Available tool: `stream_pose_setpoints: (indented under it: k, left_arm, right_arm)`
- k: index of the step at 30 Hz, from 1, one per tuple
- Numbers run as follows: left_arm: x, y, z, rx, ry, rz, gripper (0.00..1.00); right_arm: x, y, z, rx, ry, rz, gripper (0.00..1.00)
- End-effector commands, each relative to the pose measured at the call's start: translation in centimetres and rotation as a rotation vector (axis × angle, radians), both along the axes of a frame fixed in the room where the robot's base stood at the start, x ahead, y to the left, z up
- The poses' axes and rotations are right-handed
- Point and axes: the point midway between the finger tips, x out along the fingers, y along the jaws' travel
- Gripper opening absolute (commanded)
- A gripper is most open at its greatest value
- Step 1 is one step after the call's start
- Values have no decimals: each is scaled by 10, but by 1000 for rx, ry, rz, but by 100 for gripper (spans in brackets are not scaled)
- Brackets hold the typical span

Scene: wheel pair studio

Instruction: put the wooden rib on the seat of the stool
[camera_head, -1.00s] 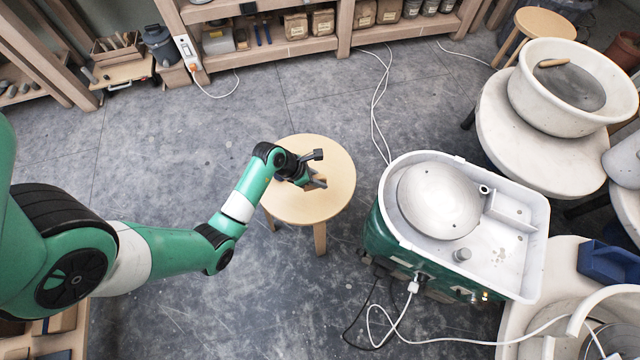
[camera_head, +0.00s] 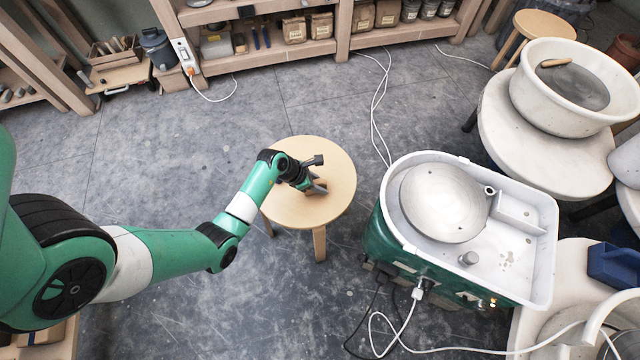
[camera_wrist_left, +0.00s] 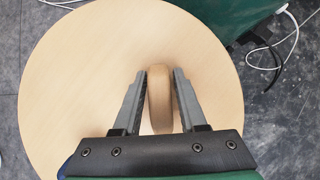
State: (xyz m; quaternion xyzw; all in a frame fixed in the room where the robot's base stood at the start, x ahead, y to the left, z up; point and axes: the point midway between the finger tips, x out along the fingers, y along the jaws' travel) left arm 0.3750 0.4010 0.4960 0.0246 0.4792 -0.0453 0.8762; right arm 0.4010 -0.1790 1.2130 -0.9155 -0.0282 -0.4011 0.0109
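The wooden rib (camera_wrist_left: 160,98) is a small brown piece with rounded ends. In the left wrist view it lies lengthwise between the fingertips of my left gripper (camera_wrist_left: 160,75), which sit close along both its sides. In the head view my left gripper (camera_head: 318,186) is over the stool's round pale seat (camera_head: 335,206), right of its middle, and mostly hides the rib (camera_head: 320,181). The rib is at or just above the seat; I cannot tell whether it touches it. The seat also shows in the left wrist view (camera_wrist_left: 75,70). My right gripper is not in view.
A green pottery wheel with a white splash pan (camera_head: 535,250) stands close right of the stool. A white cable (camera_head: 380,95) runs on the floor behind. Shelves (camera_head: 262,55) line the back. The floor left of the stool is clear.

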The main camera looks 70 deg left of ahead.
Motion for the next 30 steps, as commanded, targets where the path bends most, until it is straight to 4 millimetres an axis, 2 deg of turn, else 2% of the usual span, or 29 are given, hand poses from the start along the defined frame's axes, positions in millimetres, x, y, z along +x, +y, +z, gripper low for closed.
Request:
stream_pose_setpoints:
  k: [1,2,10,13,17,24,30]
  left_arm:
    - [0,0,0,0,0,0,52]
    - [0,0,0,0,0,0,57]
    - [0,0,1,1,0,1,57]
    - [-2,1,8,1,-2,2,57]
    - [-13,2,29,2,-3,2,57]
    - [-45,6,79,1,-2,3,57]
    - [-61,7,101,1,-2,1,57]
  right_arm:
    - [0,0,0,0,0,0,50]
    - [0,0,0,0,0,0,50]
    - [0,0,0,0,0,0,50]
    - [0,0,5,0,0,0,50]
    - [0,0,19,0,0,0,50]
    - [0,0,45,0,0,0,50]
    - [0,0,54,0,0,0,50]
